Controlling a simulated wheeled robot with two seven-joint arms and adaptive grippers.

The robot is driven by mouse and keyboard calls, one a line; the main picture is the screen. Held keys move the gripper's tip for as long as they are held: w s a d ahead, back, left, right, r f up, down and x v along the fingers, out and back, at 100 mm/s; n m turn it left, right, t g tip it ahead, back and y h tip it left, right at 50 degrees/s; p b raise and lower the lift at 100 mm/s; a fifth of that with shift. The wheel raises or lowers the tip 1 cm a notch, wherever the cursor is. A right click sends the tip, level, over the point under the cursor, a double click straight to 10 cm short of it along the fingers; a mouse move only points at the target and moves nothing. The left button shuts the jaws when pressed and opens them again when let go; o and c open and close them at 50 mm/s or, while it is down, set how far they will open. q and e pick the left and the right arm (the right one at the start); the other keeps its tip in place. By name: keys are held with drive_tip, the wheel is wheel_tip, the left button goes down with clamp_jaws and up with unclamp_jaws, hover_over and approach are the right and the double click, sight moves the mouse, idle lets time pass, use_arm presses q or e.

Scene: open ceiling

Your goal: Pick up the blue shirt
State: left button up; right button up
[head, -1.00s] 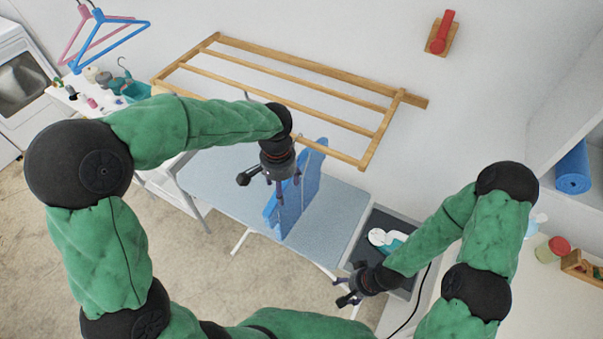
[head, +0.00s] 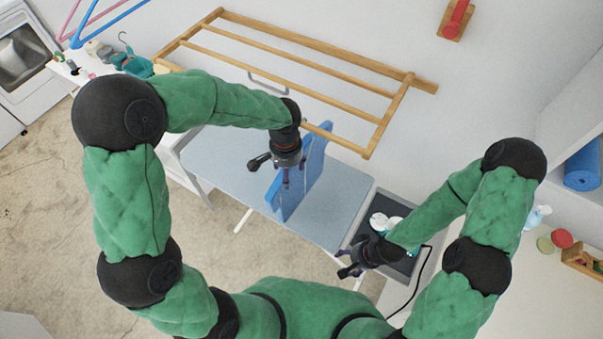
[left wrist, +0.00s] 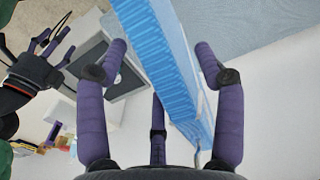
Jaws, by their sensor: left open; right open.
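The blue shirt (head: 309,172) shows in the head view as a narrow, upright blue shape above the pale blue ironing board (head: 225,170). My left gripper (head: 287,184) is open beside it and hides part of it. In the left wrist view, the shirt (left wrist: 152,60) is a ribbed blue panel running between the spread fingers of my left gripper (left wrist: 160,60), which are not closed on it. Whether any finger touches it I cannot tell. My right gripper (head: 345,269) is open and empty, low beside the dark tray.
A wooden drying rack (head: 290,58) juts from the wall just above the shirt. A dark tray (head: 408,262) holding a white and teal iron (head: 384,222) lies right of the board. A cluttered white table (head: 75,75) stands at the left. Floor at the left is clear.

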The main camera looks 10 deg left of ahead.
use_arm(q)
wheel_tip(320, 180, down, 3)
drive_tip(key=shift+w+f, duration=0.1)
clamp_jaws()
drive_tip(key=shift+r, duration=0.2)
